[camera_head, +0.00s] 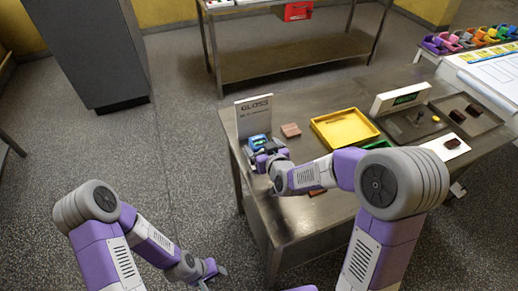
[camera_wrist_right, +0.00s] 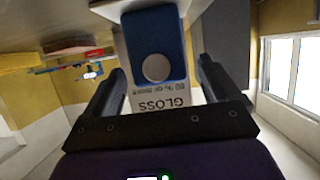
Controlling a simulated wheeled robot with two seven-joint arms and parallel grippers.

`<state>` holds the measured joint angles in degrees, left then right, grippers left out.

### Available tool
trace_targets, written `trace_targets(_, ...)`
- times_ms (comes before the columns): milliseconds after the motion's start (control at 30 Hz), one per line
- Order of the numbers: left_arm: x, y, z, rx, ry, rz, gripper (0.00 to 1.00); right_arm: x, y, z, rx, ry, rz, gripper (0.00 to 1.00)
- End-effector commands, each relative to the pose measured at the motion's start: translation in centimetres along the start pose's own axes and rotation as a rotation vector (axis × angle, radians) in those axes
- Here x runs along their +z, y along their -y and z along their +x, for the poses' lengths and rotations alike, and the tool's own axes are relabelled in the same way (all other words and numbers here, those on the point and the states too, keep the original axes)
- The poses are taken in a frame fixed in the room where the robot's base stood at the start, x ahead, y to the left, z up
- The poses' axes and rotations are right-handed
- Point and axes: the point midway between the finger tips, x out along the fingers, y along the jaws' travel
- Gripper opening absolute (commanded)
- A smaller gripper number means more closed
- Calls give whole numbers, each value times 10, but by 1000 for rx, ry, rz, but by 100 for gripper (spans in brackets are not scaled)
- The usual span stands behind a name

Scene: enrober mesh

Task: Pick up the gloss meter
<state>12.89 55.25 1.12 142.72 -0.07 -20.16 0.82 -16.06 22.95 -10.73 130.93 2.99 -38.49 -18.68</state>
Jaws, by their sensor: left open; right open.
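The gloss meter (camera_head: 257,141) is a small blue device at the left end of the steel table, in front of the white GLOSS sign (camera_head: 253,115). In the right wrist view the meter (camera_wrist_right: 157,35) shows a blue face with a round grey disc, and the sign (camera_wrist_right: 155,102) appears upside down behind it. My right gripper (camera_head: 266,155) is open at the meter, with a finger on either side of it in the wrist view (camera_wrist_right: 161,68). I cannot tell whether the fingers touch it. My left gripper (camera_head: 212,271) is open and empty, low beside the table.
A brown block (camera_head: 291,130) and a yellow tray (camera_head: 344,129) lie right of the meter. A white display box (camera_head: 401,97) and dark trays (camera_head: 466,113) stand further right. My right forearm covers part of the table front. Floor left of the table is clear.

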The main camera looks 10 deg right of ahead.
Motion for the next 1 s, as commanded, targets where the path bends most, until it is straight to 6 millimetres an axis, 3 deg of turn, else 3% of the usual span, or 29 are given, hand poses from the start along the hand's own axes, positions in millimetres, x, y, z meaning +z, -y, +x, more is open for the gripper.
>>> trace_targets(333,0,0,1,0,-1,0,43,0,0,8,0,0,1,88)
trace_targets(733,0,0,1,0,0,0,43,0,0,8,0,0,0,27)
trace_targets(1000,0,0,0,0,0,0,43,-4,0,7,0,-3,0,25)
